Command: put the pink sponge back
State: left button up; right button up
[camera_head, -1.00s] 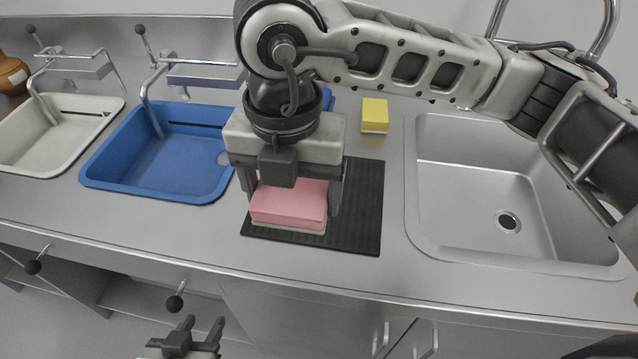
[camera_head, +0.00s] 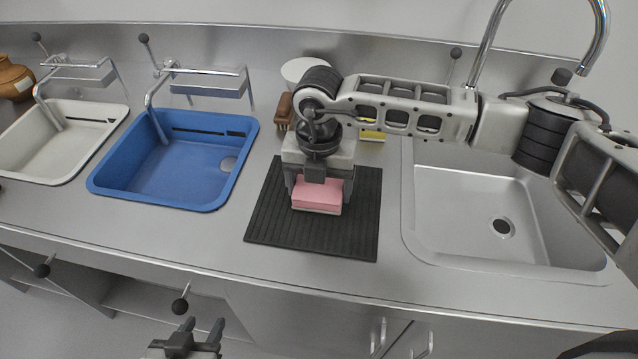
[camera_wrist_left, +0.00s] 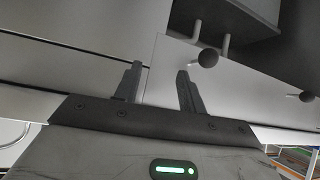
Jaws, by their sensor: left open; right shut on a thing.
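The pink sponge (camera_head: 316,196) is a pink block with a pale underside, over the black ribbed mat (camera_head: 270,225) in the head view. My right gripper (camera_head: 319,190) points down and is shut on the pink sponge, with a finger at each side of it. I cannot tell whether the sponge touches the mat. My left gripper (camera_head: 200,332) is open and empty at the bottom of the head view, below the counter's front edge. Its two fingers (camera_wrist_left: 160,88) stand apart in the left wrist view, facing the cabinet front.
A yellow sponge (camera_head: 373,135) lies behind my right arm, partly hidden. A brown brush (camera_head: 284,112) and a white round thing (camera_head: 305,70) stand behind the mat. A blue basin (camera_head: 178,165) and a white basin (camera_head: 50,150) are at left, a steel sink (camera_head: 470,205) at right.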

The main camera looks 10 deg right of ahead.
aim_at(317, 187)
jog(key=shift+f, duration=0.25)
pick_arm(q)
jog(key=shift+f, duration=0.15)
pick_arm(e)
jog(key=shift+f, duration=0.1)
jog(key=shift+f, duration=0.15)
jog(key=o, duration=1)
jog(key=shift+r, duration=0.25)
jog(key=r+b, duration=0.1)
jog(key=r, duration=0.1)
jog(key=r+b, duration=0.1)
jog(key=r, duration=0.1)
jog(key=shift+s+a+r, duration=0.15)
jog(key=shift+a, duration=0.05)
pick_arm(q)
jog(key=shift+d+f+b, duration=0.2)
jog(key=shift+f+b, duration=0.25)
jog(key=shift+f, duration=0.05)
pick_arm(e)
notch_tip(317, 187, up, 11)
jog(key=shift+s+r, duration=0.15)
